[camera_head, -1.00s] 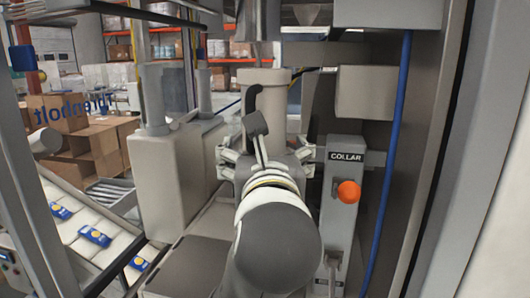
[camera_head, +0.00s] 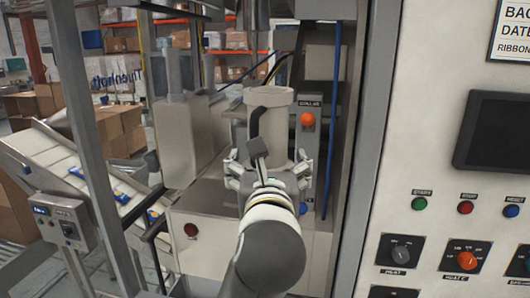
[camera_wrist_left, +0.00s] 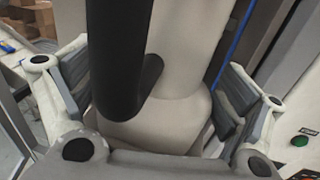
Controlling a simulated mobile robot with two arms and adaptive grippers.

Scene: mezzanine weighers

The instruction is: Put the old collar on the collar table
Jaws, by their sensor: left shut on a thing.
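The old collar, a pale beige tube with a wide rim (camera_head: 276,97), stands upright in front of my left gripper (camera_head: 270,178). My left gripper is shut on it, with finger pads on both sides. In the left wrist view the collar's broad shoulder (camera_wrist_left: 165,128) shows between the pads of the gripper (camera_wrist_left: 157,100). A black curved part hides some of the collar there. The collar's lower end is hidden by my gripper and arm. I do not see a collar table. My right gripper is not in view.
A grey post with an orange knob (camera_head: 308,119) stands behind the collar, beside a blue hose (camera_head: 332,120). A control panel (camera_head: 440,215) fills the right. A conveyor with blue packs (camera_head: 122,197) and a small switch box (camera_head: 66,222) are at left.

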